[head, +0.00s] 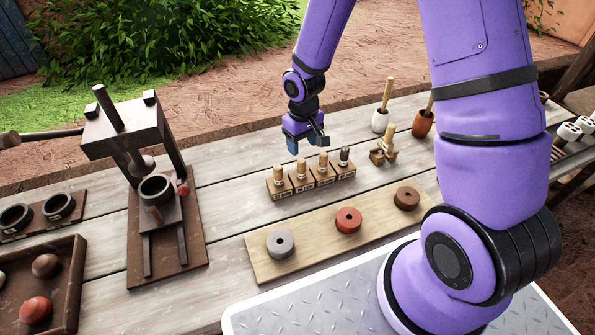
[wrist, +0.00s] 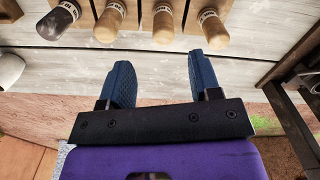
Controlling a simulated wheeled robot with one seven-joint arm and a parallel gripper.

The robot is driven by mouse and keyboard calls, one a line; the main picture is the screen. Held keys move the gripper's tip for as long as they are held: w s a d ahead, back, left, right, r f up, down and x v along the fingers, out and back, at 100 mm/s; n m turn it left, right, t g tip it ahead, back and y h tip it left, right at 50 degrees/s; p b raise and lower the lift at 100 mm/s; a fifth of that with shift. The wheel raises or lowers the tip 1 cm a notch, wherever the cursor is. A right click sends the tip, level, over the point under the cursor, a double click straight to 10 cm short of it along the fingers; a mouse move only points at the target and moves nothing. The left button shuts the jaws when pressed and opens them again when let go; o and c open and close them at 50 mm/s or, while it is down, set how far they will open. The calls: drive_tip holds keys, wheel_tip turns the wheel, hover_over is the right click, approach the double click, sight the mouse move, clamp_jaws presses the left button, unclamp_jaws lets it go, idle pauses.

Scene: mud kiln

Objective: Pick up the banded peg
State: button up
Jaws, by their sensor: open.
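A row of small wooden blocks (head: 311,183) holds several upright pegs. The far-right peg (head: 345,153) is dark; the others, such as the leftmost peg (head: 277,173), are light wood. In the wrist view the dark peg (wrist: 57,20) is at the left, and a light peg (wrist: 162,24) lies ahead of the gap between my fingers. Light ring marks show near some pegs' ends, but I cannot tell for sure which peg is the banded one. My gripper (head: 307,144) is open and empty, above and behind the row; its blue fingers (wrist: 160,70) show apart in the wrist view.
A board (head: 315,250) with grey, red and brown discs lies in front of the row. A dark press (head: 150,190) stands left. Bare planks lie between.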

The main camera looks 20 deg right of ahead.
sight(301, 160)
wheel_tip(301, 160, down, 4)
drive_tip(key=shift+r, duration=0.15)
drive_tip(key=shift+s+a+f, duration=0.15)
drive_tip(key=shift+f, duration=2.5)
drive_tip(key=shift+c, duration=0.4)
clamp_jaws()
